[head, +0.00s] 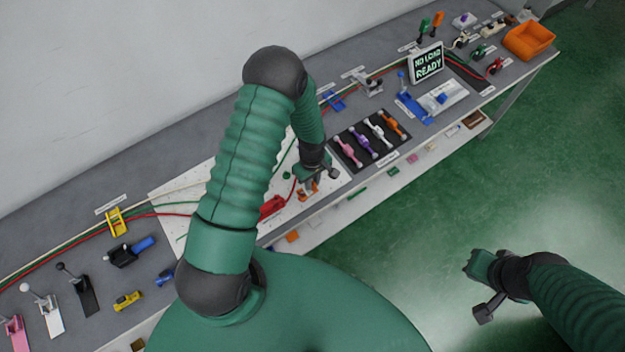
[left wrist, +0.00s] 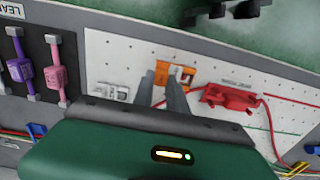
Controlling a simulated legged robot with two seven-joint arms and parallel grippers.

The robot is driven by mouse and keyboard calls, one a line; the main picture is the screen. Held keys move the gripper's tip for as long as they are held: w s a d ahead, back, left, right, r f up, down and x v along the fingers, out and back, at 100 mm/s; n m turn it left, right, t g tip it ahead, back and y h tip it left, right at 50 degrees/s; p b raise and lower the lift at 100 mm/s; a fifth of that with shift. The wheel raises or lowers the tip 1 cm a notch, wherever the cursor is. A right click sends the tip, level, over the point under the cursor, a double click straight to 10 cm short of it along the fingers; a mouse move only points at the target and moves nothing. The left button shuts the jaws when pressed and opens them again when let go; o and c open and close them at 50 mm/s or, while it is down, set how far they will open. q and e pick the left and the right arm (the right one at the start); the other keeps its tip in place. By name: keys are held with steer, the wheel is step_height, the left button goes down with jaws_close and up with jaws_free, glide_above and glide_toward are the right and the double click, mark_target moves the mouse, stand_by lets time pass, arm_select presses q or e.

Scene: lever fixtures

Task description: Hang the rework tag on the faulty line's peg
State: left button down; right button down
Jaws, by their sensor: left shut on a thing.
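My left gripper (head: 309,188) is low over the white board, shut on an orange piece (left wrist: 186,76). The piece has pale markings and looks like a tag; its text is too small to read. In the left wrist view the two grey fingers (left wrist: 165,85) reach to it. I cannot tell whether it touches the board. A red fixture (left wrist: 230,98) with a red cable sits beside it on the board; it also shows in the head view (head: 272,207). I cannot make out a peg or a faulty-line mark. My right gripper (head: 474,268) hangs over the green floor, away from the bench.
A black tray (head: 350,150) with several coloured levers is right of the board. A screen (head: 427,63) reads "NO LOAD READY". An orange bin (head: 529,40) stands at the far end. Several lever fixtures and a yellow clip (head: 116,222) are at left. My arm hides part of the board.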

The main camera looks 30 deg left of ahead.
arm_select(q)
steer(key=shift+a+f+b, duration=0.15)
steer(key=shift+f+b, duration=0.15)
steer(key=shift+f, duration=0.1)
steer(key=shift+f+b, duration=0.35)
steer(key=shift+f, duration=0.05)
steer(key=shift+f, duration=0.1)
steer(key=shift+f+b, duration=0.5)
steer(key=shift+f, duration=0.05)
steer(key=c, duration=0.9)
jaws_free()
steer(key=shift+o, duration=0.7)
